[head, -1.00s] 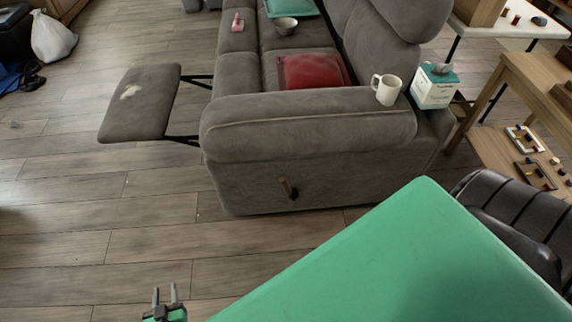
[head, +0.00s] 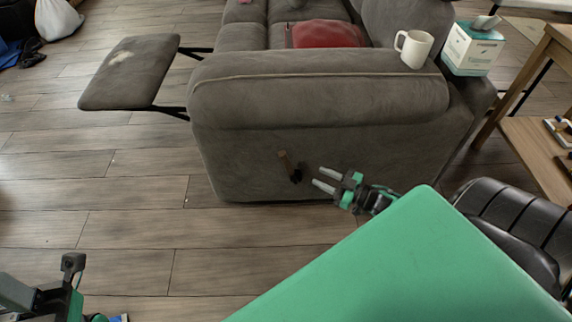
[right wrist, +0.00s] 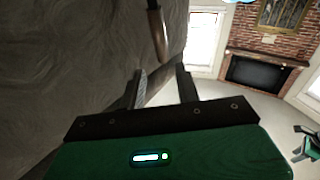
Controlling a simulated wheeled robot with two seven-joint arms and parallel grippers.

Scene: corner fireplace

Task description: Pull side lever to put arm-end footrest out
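The side lever (head: 286,162) is a short brown handle with a dark lower end on the end panel of the grey sofa (head: 340,100). The nearest footrest (head: 130,72) stands out to the left of the sofa on black struts. My right gripper (head: 320,177) is open, its fingertips just right of the lever and apart from it. In the right wrist view, the lever (right wrist: 157,32) hangs ahead between the two spread fingers (right wrist: 161,88), with nothing gripped.
A white mug (head: 414,48) and a tissue box (head: 473,48) stand on the sofa's arm and corner. A red cushion (head: 327,34) lies on the seat. A wooden table (head: 540,95) is at right.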

